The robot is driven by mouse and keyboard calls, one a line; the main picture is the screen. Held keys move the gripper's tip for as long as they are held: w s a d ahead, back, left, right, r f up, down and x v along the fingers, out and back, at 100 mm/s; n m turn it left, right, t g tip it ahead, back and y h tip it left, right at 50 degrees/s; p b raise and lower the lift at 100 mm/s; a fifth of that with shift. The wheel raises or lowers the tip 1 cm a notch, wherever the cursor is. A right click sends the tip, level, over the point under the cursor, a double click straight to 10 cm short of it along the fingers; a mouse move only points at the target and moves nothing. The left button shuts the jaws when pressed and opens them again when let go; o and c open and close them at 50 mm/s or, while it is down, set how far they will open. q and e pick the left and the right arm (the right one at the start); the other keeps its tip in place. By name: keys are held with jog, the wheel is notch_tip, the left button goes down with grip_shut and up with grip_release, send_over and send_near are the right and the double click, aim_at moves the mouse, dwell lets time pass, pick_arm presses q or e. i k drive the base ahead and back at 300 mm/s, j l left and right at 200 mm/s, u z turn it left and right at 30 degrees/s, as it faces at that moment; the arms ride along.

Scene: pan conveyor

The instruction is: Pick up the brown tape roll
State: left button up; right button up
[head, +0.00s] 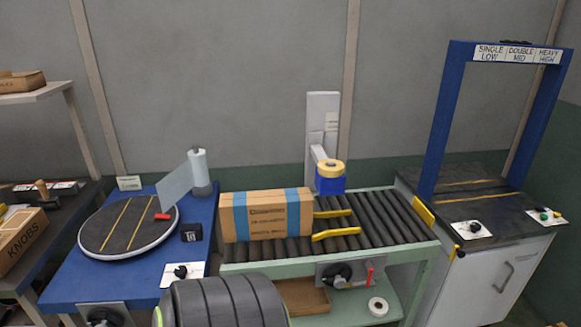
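No roll that is clearly brown shows. A pale, whitish tape roll (377,307) lies on the green lower shelf under the roller conveyor, at the bottom right of centre. A yellow roll (330,168) sits on top of a blue unit behind the conveyor. Neither of my grippers is in view, so I cannot tell whether they are open or hold anything.
A cardboard box (266,214) with blue strips stands on the roller conveyor (385,216). An open brown tray (303,297) is on the shelf below. A turntable (128,228) is at left; a blue strapping frame (440,120) stands at right.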

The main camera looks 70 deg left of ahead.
aim_at(323, 169)
jog(key=u, duration=1.95)
jog(key=i+l, duration=0.45)
jog(key=l, duration=0.15)
jog(key=u, duration=0.05)
